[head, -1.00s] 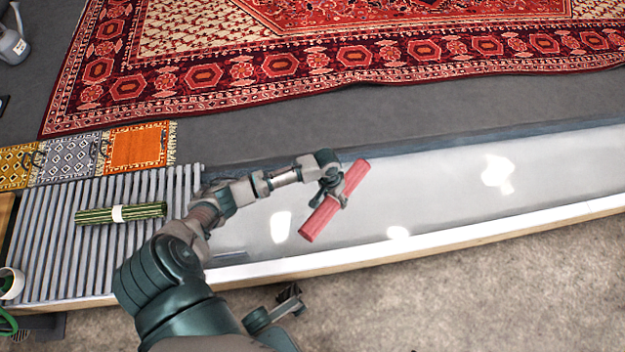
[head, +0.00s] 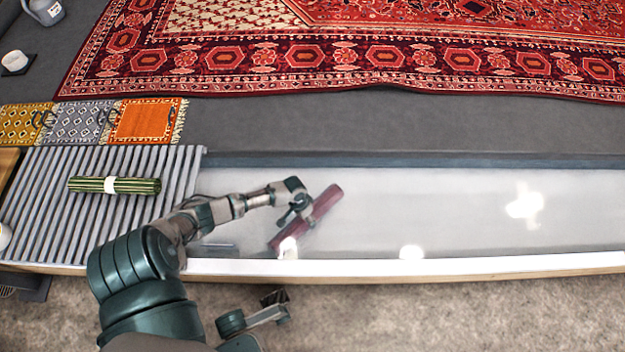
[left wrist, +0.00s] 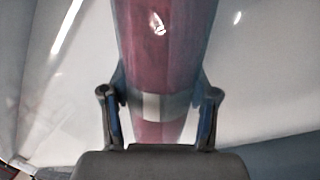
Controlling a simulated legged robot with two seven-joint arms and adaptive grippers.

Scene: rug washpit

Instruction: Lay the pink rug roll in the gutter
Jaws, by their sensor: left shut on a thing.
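The pink rug roll (head: 324,201) is held slantwise inside the long pale gutter (head: 440,205). It looks darker now, and a bright glint lies across its lower left end, as if it were under a clear surface. My left gripper (head: 301,208) is shut around the roll near its middle. In the left wrist view the roll (left wrist: 165,50) runs between the two fingers (left wrist: 160,115), with a pale band around it at the fingers. Whether the roll touches the gutter's floor cannot be told.
A ribbed grey rack (head: 50,215) at the left carries a green striped roll (head: 140,186). Small rugs, including an orange one (head: 145,120), lie behind it. A large red patterned rug (head: 400,60) covers the back. The gutter's right stretch is clear, bounded by a white front rim (head: 450,265).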

